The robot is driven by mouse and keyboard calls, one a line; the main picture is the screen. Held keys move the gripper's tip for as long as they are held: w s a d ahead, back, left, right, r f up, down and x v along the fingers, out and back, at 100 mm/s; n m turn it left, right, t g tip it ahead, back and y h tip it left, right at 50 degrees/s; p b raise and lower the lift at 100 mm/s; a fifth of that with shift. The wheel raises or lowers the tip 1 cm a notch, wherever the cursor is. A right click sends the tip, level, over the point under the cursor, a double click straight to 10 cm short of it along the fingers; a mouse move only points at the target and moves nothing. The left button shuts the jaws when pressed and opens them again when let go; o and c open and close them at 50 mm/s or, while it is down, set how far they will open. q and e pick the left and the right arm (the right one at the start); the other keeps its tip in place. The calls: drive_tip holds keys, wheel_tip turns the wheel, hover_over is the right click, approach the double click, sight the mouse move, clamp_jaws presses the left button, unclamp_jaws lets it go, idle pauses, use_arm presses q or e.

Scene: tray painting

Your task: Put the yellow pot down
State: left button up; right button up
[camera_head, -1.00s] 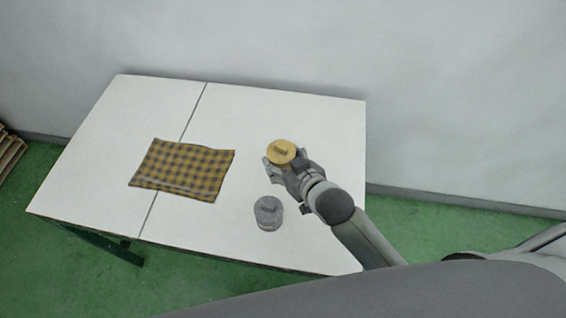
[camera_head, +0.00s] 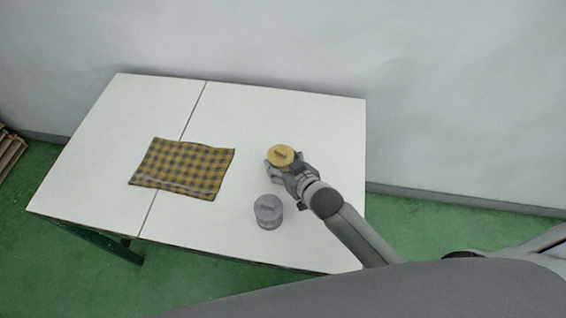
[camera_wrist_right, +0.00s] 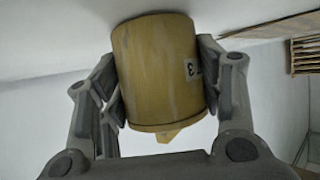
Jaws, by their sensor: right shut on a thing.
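The yellow pot (camera_head: 281,155) has a lid with a bar handle and is at the right half of the white table. My right gripper (camera_head: 283,166) is shut on it from the near side. In the right wrist view the yellow pot (camera_wrist_right: 158,70) sits between both fingers of my right gripper (camera_wrist_right: 160,90), with a small label marked 3 on its side. Whether the pot's base touches the table cannot be told. My left gripper is not in view.
A grey lidded pot (camera_head: 268,211) stands just nearer than the gripper. A checked yellow and dark cloth (camera_head: 183,169) lies on the left of the white table (camera_head: 320,115). The table is clear behind the yellow pot. A wall rises behind.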

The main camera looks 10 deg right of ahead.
drive_tip(key=o, duration=1.3)
drive_tip(key=shift+f, duration=0.15)
drive_tip(key=v, duration=1.2)
